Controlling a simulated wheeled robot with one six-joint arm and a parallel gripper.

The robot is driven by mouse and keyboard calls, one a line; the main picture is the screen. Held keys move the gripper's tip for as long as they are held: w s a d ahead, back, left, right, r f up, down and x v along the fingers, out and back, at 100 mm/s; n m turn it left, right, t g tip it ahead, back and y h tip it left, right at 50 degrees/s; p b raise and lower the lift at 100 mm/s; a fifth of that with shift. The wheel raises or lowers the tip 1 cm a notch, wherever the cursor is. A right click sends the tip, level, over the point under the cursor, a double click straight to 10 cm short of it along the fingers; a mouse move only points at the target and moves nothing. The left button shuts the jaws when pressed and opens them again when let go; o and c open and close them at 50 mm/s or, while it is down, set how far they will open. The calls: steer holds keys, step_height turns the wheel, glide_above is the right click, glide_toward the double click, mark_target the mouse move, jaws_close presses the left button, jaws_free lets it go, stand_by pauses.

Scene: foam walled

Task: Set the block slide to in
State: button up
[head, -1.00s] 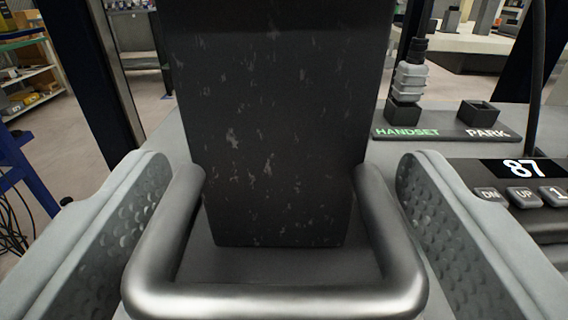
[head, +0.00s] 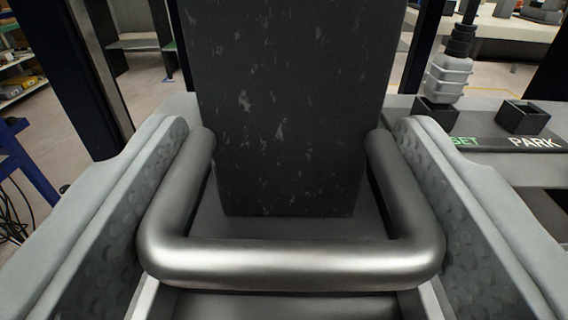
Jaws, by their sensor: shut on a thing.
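The block slide is a dark block (head: 285,110) with pale scuffs, standing upright in the middle of the head view. A thick grey metal bar handle (head: 290,265) bends around its near side. My gripper (head: 290,225) has one padded finger at each side of the handle and is shut on it, the fingers against its outer sides. The block's top is out of view, and the fingers hide part of the surface at both sides.
A plug-like handset connector (head: 447,78) stands in a socket at the right, beside an empty square socket (head: 525,117) by the PARK label. Dark posts (head: 80,70) rise at the left. Shelves and a blue stand lie farther off at the left.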

steer(key=shift+d, duration=0.1)
steer(key=o, duration=1.1)
steer(key=shift+d, duration=0.15)
steer(key=shift+o, duration=0.2)
steer(key=s, duration=1.7)
steer(key=shift+s, duration=0.2)
